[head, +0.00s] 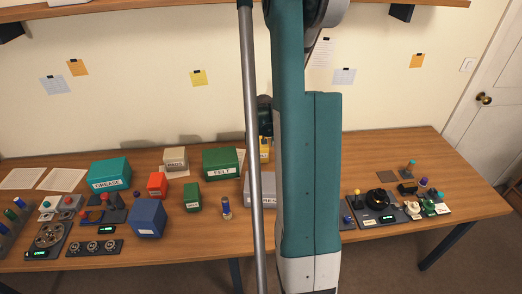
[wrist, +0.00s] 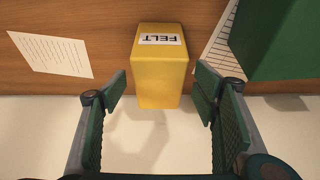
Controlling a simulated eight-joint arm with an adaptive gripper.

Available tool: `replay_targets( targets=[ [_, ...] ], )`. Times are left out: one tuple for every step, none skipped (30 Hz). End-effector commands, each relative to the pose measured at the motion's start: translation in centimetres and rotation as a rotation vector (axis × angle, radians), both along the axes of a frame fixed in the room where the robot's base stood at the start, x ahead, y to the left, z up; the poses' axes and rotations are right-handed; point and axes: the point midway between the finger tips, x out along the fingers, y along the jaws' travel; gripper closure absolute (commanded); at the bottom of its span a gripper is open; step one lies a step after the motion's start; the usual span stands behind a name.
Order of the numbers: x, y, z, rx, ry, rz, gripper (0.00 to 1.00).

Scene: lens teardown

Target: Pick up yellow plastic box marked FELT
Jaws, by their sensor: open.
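The yellow box (wrist: 162,82) is upright in the wrist view, with a white FELT label (wrist: 162,39) that reads upside down there. In the head view only a strip of a yellow box (head: 265,153) shows; my arm hides most of it. My gripper (wrist: 162,92) is open in the wrist view, with one finger to the left of the yellow box and one to the right. Gaps show on both sides; I cannot tell how deep the box lies between the fingers.
A green box (head: 222,163) also marked FELT stands left of the yellow one; a green box (wrist: 275,42) shows close to the right finger in the wrist view. A sheet of paper (wrist: 50,54) lies on the left. Several boxes and devices crowd the table (head: 190,255).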

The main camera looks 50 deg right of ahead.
Motion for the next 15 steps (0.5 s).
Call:
replay_targets(
  targets=[
    [0.0, 0.0, -0.1, 0.000, 0.000, 0.000, 0.40],
    [0.0, 0.0, -0.1, 0.000, 0.000, 0.000, 0.40],
    [0.1, -0.1, -0.3, 0.000, 0.000, 0.000, 0.40],
    [0.1, -0.1, -0.4, 0.000, 0.000, 0.000, 0.40],
    [0.1, -0.2, -0.5, 0.000, 0.000, 0.000, 0.40],
    [0.1, -0.2, -0.7, 0.000, 0.000, 0.000, 0.40],
    [0.2, -0.3, -0.9, 0.000, 0.000, 0.000, 0.40],
    [0.2, -0.3, -1.2, 0.000, 0.000, 0.000, 0.40],
    [0.3, -0.5, -1.5, 0.000, 0.000, 0.000, 0.40],
    [0.4, -0.5, -1.8, 0.000, 0.000, 0.000, 0.40],
    [0.4, -0.6, -2.1, 0.000, 0.000, 0.000, 0.40],
    [0.5, -0.7, -2.4, 0.000, 0.000, 0.000, 0.40],
    [0.5, -0.8, -2.7, 0.000, 0.000, 0.000, 0.40],
    [0.6, -0.9, -3.0, 0.000, 0.000, 0.000, 0.40],
    [0.7, -1.0, -3.3, 0.000, 0.000, 0.000, 0.40]
  ],
)
